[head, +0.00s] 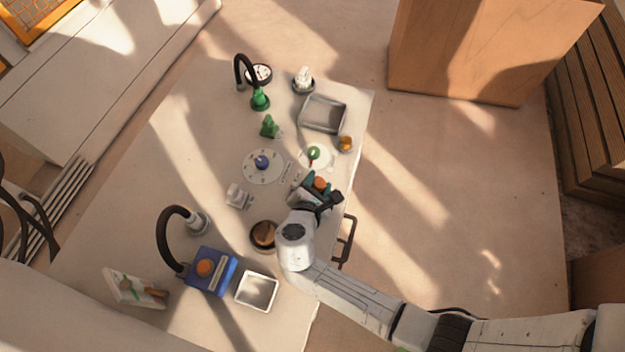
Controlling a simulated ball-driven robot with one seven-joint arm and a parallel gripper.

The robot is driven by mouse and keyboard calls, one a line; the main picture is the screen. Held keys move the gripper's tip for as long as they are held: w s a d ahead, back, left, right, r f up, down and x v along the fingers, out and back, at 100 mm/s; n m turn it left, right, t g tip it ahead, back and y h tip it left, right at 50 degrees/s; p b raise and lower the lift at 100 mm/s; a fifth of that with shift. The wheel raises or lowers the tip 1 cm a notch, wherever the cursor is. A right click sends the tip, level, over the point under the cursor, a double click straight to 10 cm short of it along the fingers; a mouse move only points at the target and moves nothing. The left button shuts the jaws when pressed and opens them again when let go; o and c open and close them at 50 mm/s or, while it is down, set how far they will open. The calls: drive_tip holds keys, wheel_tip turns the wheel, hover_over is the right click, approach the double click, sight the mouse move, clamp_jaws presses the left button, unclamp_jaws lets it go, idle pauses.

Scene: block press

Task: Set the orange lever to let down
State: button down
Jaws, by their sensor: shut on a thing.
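My gripper (325,201) is over the right edge of the table, at the end of my white arm in the head view. Its dark jaws are shut at a small teal and grey device (306,181). An orange part (320,184), which looks like the lever, shows right at the jaws. The jaws hide the grip and much of the device, so the lever's exact setting cannot be read.
A blue box with an orange knob (205,267) stands at lower left beside a black curved lamp (172,222). A tray (257,291), a brown round bowl (263,235) and a dial disc (263,167) are nearby. Another tray (302,119) lies farther back.

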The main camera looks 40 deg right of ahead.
drive_tip(key=shift+s+d, duration=0.15)
drive_tip(key=shift+d, duration=0.1)
drive_tip(key=c, duration=0.6)
unclamp_jaws()
drive_tip(key=shift+s+a+r, duration=0.2)
drive_tip(key=shift+s+a, duration=0.05)
drive_tip(key=shift+a, duration=0.15)
drive_tip(key=v, duration=0.9)
drive_tip(key=shift+s+a+r+b, duration=0.25)
drive_tip(key=shift+s+b, duration=0.05)
drive_tip(key=shift+d, duration=0.1)
